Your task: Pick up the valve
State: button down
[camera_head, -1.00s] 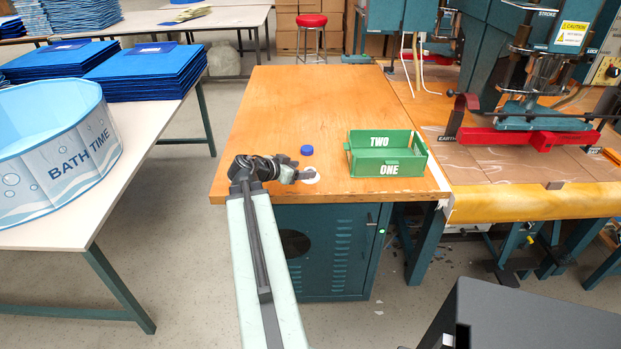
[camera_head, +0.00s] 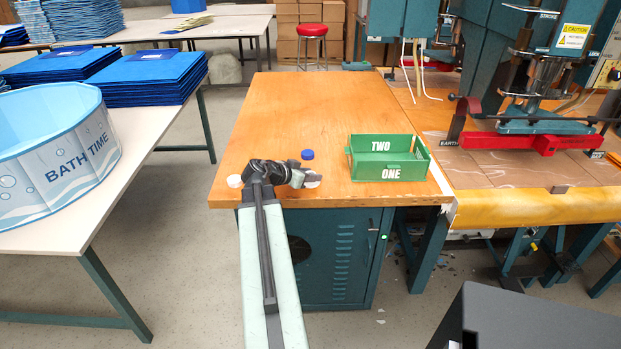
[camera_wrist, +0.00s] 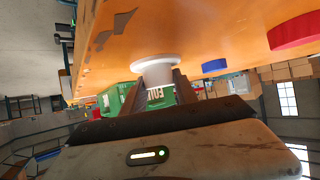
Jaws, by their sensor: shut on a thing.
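My gripper (camera_head: 312,180) is low over the front of the wooden table, left of the green box. It is shut on a white round piece, which looks like the valve (camera_head: 311,177). In the wrist view its white disc (camera_wrist: 157,63) shows at the fingertips against the tabletop. I cannot tell whether it is clear of the table. A blue-capped piece (camera_head: 307,155) stands just behind my gripper; its blue disc (camera_wrist: 214,66) shows in the wrist view. A white round piece (camera_head: 235,181) sits left of my arm.
A red disc (camera_wrist: 292,32) shows near the tabletop in the wrist view. The back of the wooden table (camera_head: 305,105) is clear. A welding press (camera_head: 530,125) stands to the right.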

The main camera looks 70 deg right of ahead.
notch_tip(320, 180, up, 10)
jog(key=p, duration=1)
